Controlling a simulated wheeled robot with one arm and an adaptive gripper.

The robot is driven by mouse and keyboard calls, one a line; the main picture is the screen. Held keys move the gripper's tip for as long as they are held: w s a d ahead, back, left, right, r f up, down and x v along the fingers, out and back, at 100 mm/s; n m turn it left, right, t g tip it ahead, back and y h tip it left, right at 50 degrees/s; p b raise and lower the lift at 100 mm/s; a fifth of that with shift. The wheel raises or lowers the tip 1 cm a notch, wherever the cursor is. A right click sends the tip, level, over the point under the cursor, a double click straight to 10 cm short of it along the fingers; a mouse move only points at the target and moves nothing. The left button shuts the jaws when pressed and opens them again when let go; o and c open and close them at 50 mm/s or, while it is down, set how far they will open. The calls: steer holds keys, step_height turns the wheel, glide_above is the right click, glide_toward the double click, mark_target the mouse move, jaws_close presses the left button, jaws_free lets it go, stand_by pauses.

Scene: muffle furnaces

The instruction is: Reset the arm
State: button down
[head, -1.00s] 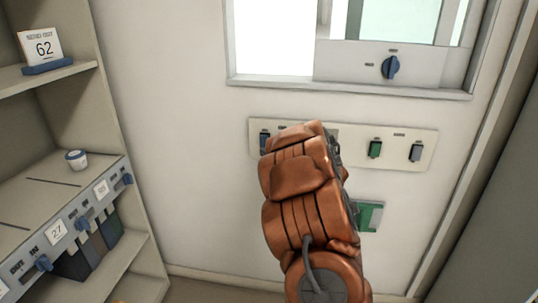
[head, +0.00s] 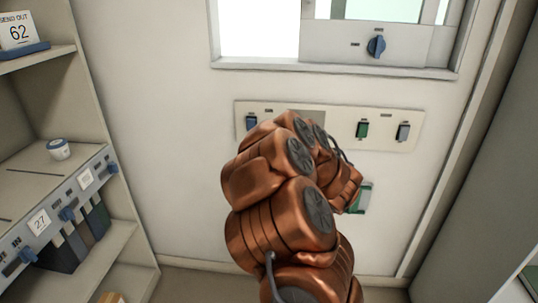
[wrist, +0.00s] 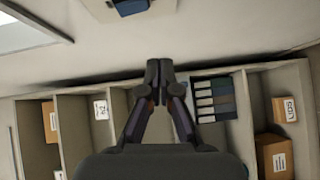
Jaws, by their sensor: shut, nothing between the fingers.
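My copper-coloured arm rises in the middle of the head view, folded in front of the wall, and hides part of the switch panel. My gripper is hidden behind the arm in the head view. In the wrist view my gripper (wrist: 159,72) points up the picture with its two dark fingertips together and nothing between them. The fingers are apart from the shelf unit and wall behind them.
A switch panel (head: 340,128) is on the wall, with a green-framed fixture (head: 366,197) below. Wrist view: boxes (wrist: 277,158) on shelves.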

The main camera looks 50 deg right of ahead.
stand_by(0.8)
steer(key=s+a+f+m+g, duration=0.2)
steer(key=s+a+m+g, duration=0.25)
steer(key=a, duration=0.35)
steer(key=s+a+f+m+g+h, duration=0.1)
steer(key=s+a+m+g, duration=0.2)
steer(key=a+m+g, duration=0.4)
steer(key=s+a+f+m+g, duration=0.2)
steer(key=s+a+m+g, duration=0.15)
steer(key=a, duration=0.45)
steer(key=s+a+g+y, duration=0.4)
steer(key=s+a+g, duration=0.1)
steer(key=s+a, duration=1.2)
step_height(320, 180, up, 15)
steer(key=w+t+p, duration=0.1)
steer(key=p, duration=1.2)
steer(key=shift+w+f+p, duration=0.2)
steer(key=shift+w+p, duration=0.05)
steer(key=shift+p, duration=0.15)
